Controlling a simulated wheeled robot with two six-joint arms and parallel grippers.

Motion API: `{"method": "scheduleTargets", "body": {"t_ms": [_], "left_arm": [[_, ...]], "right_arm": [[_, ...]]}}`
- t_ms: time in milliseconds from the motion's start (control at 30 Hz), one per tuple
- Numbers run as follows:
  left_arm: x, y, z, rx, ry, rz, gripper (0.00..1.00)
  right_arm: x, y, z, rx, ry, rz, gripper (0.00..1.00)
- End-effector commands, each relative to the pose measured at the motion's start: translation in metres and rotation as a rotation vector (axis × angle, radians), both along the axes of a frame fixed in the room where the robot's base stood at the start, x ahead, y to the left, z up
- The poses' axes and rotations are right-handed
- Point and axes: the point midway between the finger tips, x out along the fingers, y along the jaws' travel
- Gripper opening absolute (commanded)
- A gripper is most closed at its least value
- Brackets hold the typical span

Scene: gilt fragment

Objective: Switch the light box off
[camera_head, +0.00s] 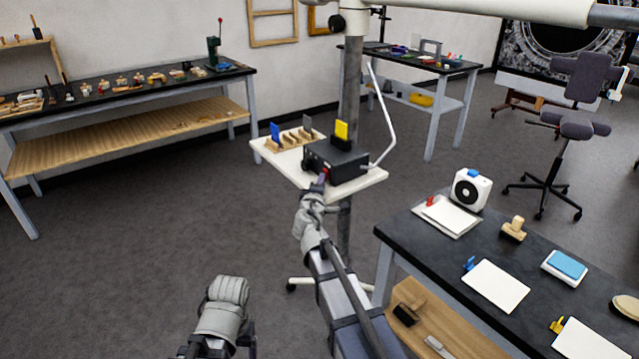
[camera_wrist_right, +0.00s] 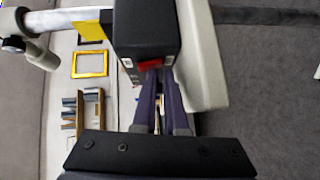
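The light box (camera_head: 336,160) is a black box on a white shelf of a stand, with a yellow plate (camera_head: 342,131) upright in its top. In the right wrist view the black box (camera_wrist_right: 147,28) fills the top middle, with a red switch (camera_wrist_right: 150,65) on its near face. My right gripper (camera_head: 319,183) is at this face, its fingertips together (camera_wrist_right: 157,74) at or just below the switch. I cannot tell whether they touch it. The fingers look shut and hold nothing. Part of my left arm shows low in the head view; its gripper does not show.
A wooden rack (camera_head: 288,139) with blue and grey plates stands left of the box. A pale bent tube (camera_head: 387,115) rises at the right, and the stand's grey post (camera_head: 350,85) is behind. A dark table (camera_head: 455,250) with papers and stamps is at the right.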

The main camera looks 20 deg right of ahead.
Motion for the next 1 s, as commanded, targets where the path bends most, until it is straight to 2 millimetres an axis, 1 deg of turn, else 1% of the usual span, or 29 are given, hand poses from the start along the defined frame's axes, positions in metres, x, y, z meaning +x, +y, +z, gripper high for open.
{"method": "scheduleTargets", "body": {"t_ms": [33, 167, 267, 367, 600, 700, 800, 1000], "left_arm": [[0.0, 0.0, 0.0, 0.0, 0.0, 0.0, 0.79], [0.0, 0.0, 0.0, 0.0, 0.0, 0.0, 0.79], [0.0, 0.0, 0.001, 0.0, 0.0, 0.0, 0.79], [0.0, 0.0, 0.003, 0.0, 0.0, 0.0, 0.79], [0.0, 0.0, 0.008, 0.0, 0.0, 0.0, 0.79], [0.0, 0.0, 0.01, 0.0, 0.0, 0.0, 0.79], [0.0, 0.0, 0.01, 0.0, 0.0, 0.0, 0.79], [0.0, 0.0, 0.01, 0.0, 0.0, 0.0, 0.79]], "right_arm": [[0.001, -0.008, -0.001, 0.004, 0.002, -0.018, 0.0], [-0.003, -0.007, -0.001, 0.005, 0.002, -0.02, 0.0], [-0.011, -0.003, 0.001, 0.005, 0.001, -0.018, 0.0], [-0.023, 0.003, 0.003, 0.004, 0.001, -0.015, 0.0], [-0.06, 0.025, 0.009, -0.001, -0.001, -0.003, 0.0], [-0.07, 0.031, 0.01, -0.002, -0.001, -0.001, 0.0], [-0.074, 0.034, 0.01, -0.002, -0.002, 0.0, 0.0], [-0.073, 0.035, 0.01, -0.002, -0.002, 0.001, 0.0]]}}
